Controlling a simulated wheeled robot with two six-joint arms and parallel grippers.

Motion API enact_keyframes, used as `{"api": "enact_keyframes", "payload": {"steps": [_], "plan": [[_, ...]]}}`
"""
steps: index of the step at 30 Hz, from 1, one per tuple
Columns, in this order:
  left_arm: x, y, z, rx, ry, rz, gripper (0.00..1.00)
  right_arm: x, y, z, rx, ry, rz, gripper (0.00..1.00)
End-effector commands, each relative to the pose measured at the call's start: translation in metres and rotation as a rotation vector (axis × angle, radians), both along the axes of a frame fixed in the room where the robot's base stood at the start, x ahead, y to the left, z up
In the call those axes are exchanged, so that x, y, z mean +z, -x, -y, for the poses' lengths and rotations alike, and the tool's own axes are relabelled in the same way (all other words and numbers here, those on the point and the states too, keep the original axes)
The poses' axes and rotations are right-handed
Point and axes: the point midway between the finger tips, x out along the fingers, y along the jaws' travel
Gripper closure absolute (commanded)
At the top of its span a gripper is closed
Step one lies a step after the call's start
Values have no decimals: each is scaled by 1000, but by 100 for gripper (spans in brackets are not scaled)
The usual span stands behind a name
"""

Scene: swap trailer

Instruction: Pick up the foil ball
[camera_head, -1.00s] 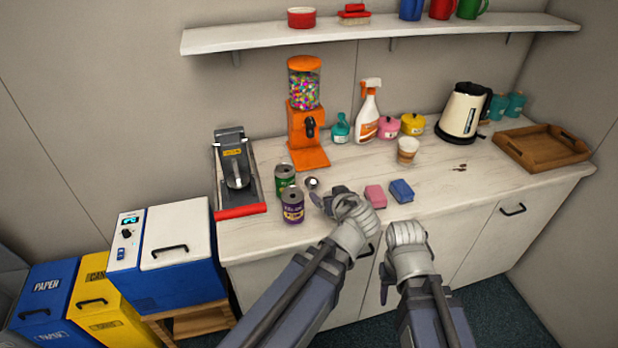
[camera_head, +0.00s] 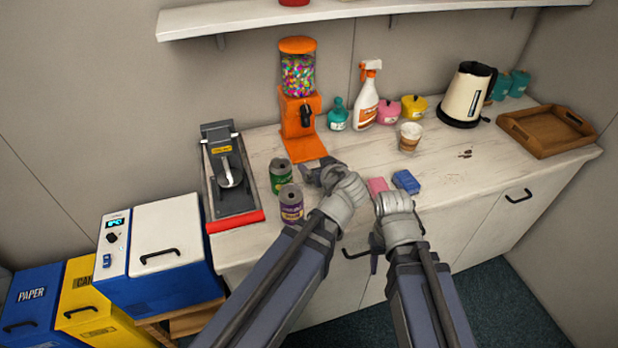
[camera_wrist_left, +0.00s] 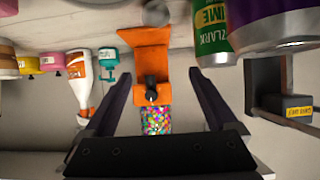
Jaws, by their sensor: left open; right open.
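The foil ball (camera_wrist_left: 157,13) shows as a grey round shape at the top edge of the left wrist view, partly cut off. In the head view it is hidden behind my left gripper. My left gripper (camera_head: 316,170) is open over the counter, right of the green can (camera_head: 280,177) and the purple can (camera_head: 291,203). In the left wrist view its two fingers stand apart with nothing held, and the ball lies beyond the fingertips. My right gripper (camera_head: 374,250) is open and empty in front of the counter's front edge.
An orange candy dispenser (camera_head: 299,125) stands behind my left gripper. A pink block (camera_head: 377,186) and a blue block (camera_head: 406,182) lie to its right. A cup (camera_head: 410,137), a kettle (camera_head: 467,95) and a wooden tray (camera_head: 548,132) stand farther right. The counter's right front is clear.

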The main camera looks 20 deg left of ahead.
Motion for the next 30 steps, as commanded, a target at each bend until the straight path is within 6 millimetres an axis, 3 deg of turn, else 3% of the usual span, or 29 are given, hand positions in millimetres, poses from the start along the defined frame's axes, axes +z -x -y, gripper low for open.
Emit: {"api": "enact_keyframes", "payload": {"steps": [16, 30], "plan": [[-77, 0, 0, 0, 0, 0, 8, -77, 0, 0, 0, 0, 0, 50], [-87, -19, -13, 2, 0, 0, 8, -87, 0, 0, 0, 0, 0, 50]]}}
